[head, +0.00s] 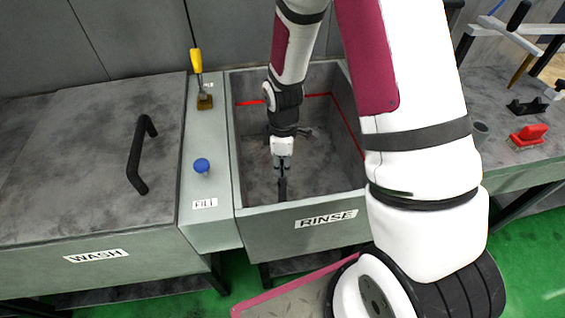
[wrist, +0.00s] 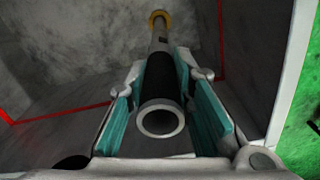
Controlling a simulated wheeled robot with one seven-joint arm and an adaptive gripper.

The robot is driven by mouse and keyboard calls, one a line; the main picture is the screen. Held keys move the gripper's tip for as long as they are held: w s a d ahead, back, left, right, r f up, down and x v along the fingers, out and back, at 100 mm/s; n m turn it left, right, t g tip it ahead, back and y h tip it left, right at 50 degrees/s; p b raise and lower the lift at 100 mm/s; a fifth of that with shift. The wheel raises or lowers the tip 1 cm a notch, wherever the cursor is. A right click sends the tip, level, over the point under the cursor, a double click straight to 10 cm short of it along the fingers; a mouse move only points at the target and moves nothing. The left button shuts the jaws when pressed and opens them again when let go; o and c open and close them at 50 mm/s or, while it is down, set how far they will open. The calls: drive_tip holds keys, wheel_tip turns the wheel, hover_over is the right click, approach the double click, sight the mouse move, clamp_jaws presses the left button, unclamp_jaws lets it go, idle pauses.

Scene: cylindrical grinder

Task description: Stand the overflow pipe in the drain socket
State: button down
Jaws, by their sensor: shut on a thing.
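The overflow pipe shows in the wrist view as a grey tube with a black sleeve (wrist: 156,80), an open near end and a yellow collar at its far end. My gripper (wrist: 165,95) is shut on the pipe, with a teal pad on each side of the sleeve. In the head view my gripper (head: 283,165) points down inside the rinse tank (head: 290,222), and the dark lower part of the pipe (head: 282,188) shows below it. I cannot make out the drain socket in either view; the arm covers part of the tank floor.
The tank's walls, with a red line (head: 319,95) inside, surround my gripper. Left are a fill panel (head: 205,225) with a blue knob (head: 202,165) and yellow-handled tool (head: 196,62), then the wash lid (head: 80,170). A red clamp-like item (head: 529,134) lies on the right bench.

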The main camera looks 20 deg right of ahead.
drive_tip(key=shift+f+b, duration=0.4)
drive_tip(key=shift+f, duration=0.55)
idle(0.5)
drive_tip(key=c, duration=1.3)
unclamp_jaws()
drive_tip(key=o, duration=0.5)
drive_tip(key=shift+c, duration=0.2)
drive_tip(key=shift+r+p, duration=2.25)
drive_tip(key=shift+r, duration=2.75)
